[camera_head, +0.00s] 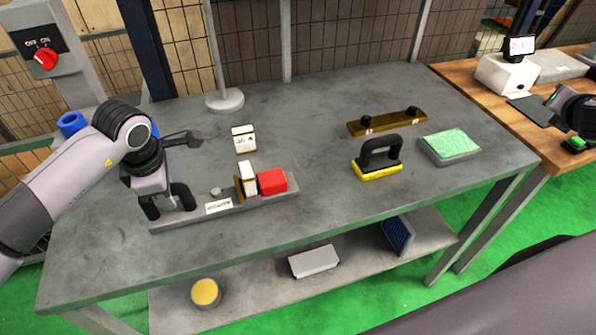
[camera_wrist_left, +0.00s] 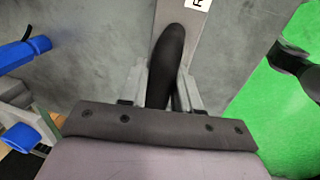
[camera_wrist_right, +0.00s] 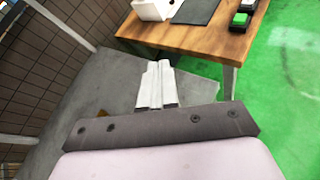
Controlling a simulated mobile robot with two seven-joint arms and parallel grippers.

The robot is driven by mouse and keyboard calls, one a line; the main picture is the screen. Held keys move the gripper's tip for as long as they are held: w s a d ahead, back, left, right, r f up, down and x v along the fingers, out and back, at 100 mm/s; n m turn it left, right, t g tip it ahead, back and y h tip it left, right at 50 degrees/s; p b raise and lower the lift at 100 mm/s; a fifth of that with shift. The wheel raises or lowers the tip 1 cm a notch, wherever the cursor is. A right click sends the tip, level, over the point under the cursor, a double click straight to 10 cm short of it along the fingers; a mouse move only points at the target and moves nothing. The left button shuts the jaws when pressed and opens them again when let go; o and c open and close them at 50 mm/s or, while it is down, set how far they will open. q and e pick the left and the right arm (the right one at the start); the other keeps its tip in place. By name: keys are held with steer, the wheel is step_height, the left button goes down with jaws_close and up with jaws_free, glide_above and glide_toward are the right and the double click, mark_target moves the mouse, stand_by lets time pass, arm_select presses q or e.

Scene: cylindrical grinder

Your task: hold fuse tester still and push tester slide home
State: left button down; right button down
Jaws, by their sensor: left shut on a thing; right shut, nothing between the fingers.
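The fuse tester is a long grey bar (camera_head: 235,214) with a white label, lying near the table's front edge. On it stand a white block (camera_head: 249,176) in a brownish upright holder and, right of that, a red block (camera_head: 272,181), apparently the slide's end. My left gripper (camera_head: 169,203) is at the tester's left end. In the left wrist view its fingers are shut on a black rounded handle (camera_wrist_left: 172,55) over the bar. My right gripper (camera_wrist_right: 157,88) is shut and empty in the right wrist view, above the table's right part. It is not clearly seen in the head view.
A white box (camera_head: 243,138) stands behind the tester. A brown bar (camera_head: 387,122), a black-handled yellow block (camera_head: 377,168) and a green-topped block (camera_head: 450,145) lie to the right. The table between tester and yellow block is clear.

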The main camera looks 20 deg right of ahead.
steer(key=w+a+r+m+t+y, duration=0.2)
steer(key=w+a+r+m, duration=0.1)
steer(key=w+a+r, duration=0.3)
steer(key=w+a+r+m+t+y, duration=0.1)
steer(key=w+a+r+m+t, duration=0.15)
steer(key=a+r, duration=0.45)
steer(key=w+a+f+m+g+y, duration=0.1)
steer(key=a+f+m, duration=0.3)
steer(key=a, duration=0.4)
steer(key=a+f+m+g+y, duration=0.3)
steer(key=a+f+m+y, duration=0.1)
steer(key=a+f, duration=0.3)
steer(key=w+a+f+m+g+y, duration=0.1)
steer(key=a+f+m+g+y, duration=0.1)
steer(key=a+f+m, duration=0.4)
steer(key=shift+w+a+g+y, duration=0.2)
steer(key=shift+a+y, duration=0.15)
steer(key=shift+a, duration=0.4)
steer(key=shift+w+a+g+y, duration=0.15)
steer(key=shift+a+y, duration=0.2)
steer(key=shift+a, duration=0.35)
steer(key=s+a+f+m+g+y, duration=0.2)
steer(key=s+a+m+y, duration=0.1)
steer(key=a, duration=0.6)
steer(key=shift+s+a+g+y, duration=0.35)
steer(key=shift+s+g+y, duration=0.05)
steer(key=shift+y, duration=0.1)
